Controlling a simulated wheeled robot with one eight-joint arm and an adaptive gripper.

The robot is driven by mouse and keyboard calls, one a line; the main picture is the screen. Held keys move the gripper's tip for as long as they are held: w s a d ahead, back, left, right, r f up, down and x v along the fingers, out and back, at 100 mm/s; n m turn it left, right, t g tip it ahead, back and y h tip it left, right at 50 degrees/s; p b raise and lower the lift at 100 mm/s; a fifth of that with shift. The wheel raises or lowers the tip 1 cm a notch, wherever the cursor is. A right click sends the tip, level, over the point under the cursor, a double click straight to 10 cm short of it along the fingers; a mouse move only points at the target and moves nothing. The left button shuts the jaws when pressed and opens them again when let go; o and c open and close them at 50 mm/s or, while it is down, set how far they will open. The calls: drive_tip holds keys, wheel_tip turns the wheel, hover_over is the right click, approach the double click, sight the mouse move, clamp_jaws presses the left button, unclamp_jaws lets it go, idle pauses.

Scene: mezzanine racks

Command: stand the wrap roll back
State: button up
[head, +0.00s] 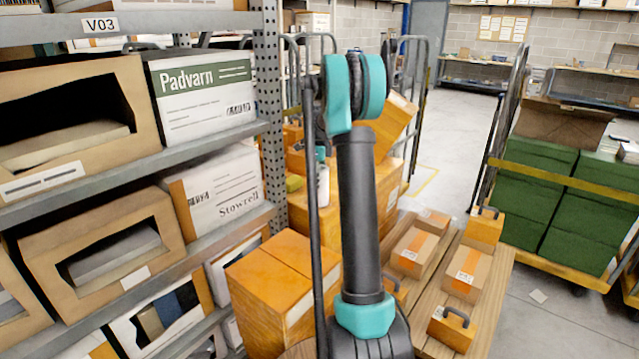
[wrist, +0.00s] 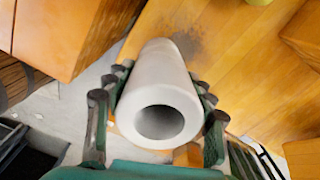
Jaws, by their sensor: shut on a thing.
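The wrap roll (wrist: 163,72) is a whitish cylinder with a dark hollow core. In the wrist view its open end faces the camera and its length runs away toward orange-brown boxes. My gripper (wrist: 157,112) has dark fingers on both sides of the roll and is shut on it. In the head view a small white piece of the roll (head: 323,186) shows just left of my arm, below a bit of teal. My arm hides most of the gripper there. I cannot tell whether the roll's far end touches anything.
A rack (head: 264,120) with cartons stands at the left. Orange boxes (head: 272,290) stand close to my arm, with more behind it. A wooden pallet (head: 492,295) with small boxes is at the right. A cart (head: 560,265) holds green crates. Open floor (head: 455,135) lies beyond.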

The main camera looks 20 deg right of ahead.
drive_tip(key=shift+f, duration=0.2)
drive_tip(key=o, duration=1.1)
wheel_tip(320, 180, up, 12)
drive_tip(key=s+a+f+n+t, duration=0.1)
drive_tip(key=s+a+f+n, duration=0.3)
drive_tip(key=s, duration=0.8)
drive_tip(key=s+a+f+n+t, duration=0.1)
drive_tip(key=s+a+f+n, duration=0.4)
drive_tip(key=s+f+n, duration=0.3)
drive_tip(key=s+a+f+n+t, duration=0.2)
drive_tip(key=s+a+f+n, duration=0.2)
drive_tip(key=s+n, duration=0.8)
drive_tip(key=s+f, duration=0.2)
drive_tip(key=s, duration=0.4)
drive_tip(key=shift+s+a+f+n, duration=0.25)
drive_tip(key=shift+f+n, duration=0.15)
